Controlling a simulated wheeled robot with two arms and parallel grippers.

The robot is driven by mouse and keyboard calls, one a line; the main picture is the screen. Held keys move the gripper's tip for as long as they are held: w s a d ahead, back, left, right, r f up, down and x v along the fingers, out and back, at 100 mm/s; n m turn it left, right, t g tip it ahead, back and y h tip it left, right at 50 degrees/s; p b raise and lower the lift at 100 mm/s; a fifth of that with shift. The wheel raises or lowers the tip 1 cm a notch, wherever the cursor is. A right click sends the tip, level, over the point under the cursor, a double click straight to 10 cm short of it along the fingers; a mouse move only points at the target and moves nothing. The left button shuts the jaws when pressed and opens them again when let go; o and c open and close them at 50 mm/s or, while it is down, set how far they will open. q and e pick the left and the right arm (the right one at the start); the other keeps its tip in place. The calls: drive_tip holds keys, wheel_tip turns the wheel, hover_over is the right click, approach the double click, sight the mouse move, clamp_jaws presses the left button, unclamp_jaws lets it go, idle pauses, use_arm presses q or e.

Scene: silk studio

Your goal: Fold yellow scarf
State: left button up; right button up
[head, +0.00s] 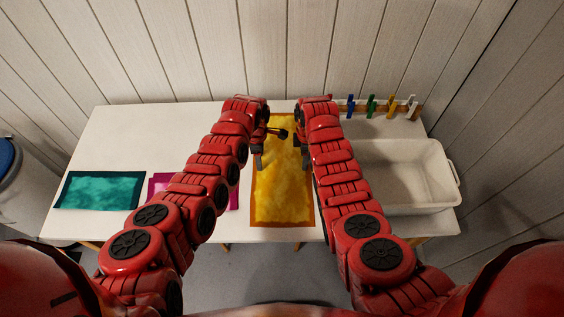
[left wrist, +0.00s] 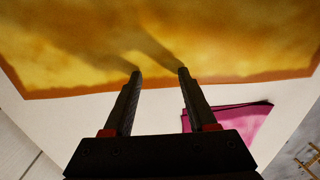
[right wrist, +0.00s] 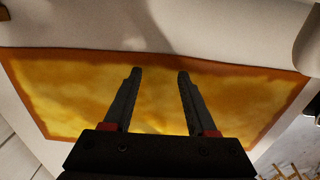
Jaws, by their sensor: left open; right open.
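The yellow scarf (head: 280,190) lies flat and spread out on the white table, with an orange-brown border. It is long from the back of the table to the front. My left gripper (head: 259,160) is open above the scarf's left edge; in the left wrist view its fingers (left wrist: 157,72) point over the scarf (left wrist: 230,45). My right gripper (head: 305,155) is open by the scarf's right side, partly hidden by its arm; in the right wrist view its fingers (right wrist: 157,72) are over the scarf (right wrist: 75,95). Neither gripper holds cloth.
A teal cloth (head: 100,190) lies at the table's left front. A magenta cloth (head: 160,185) lies between it and the yellow scarf, partly behind my left arm. A white bin (head: 445,175) stands at right. Several coloured clothespins (head: 371,104) stand behind it. The table's back left is clear.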

use_arm(q)
drive_tip(key=shift+f, duration=0.25)
use_arm(e)
drive_tip(key=shift+f, duration=0.25)
use_arm(q)
drive_tip(key=shift+r, duration=0.15)
drive_tip(key=shift+c, duration=0.4)
use_arm(e)
drive_tip(key=shift+r, duration=0.1)
drive_tip(key=shift+c, duration=0.4)
use_arm(q)
clamp_jaws()
use_arm(e)
clamp_jaws()
drive_tip(key=shift+r, duration=0.1)
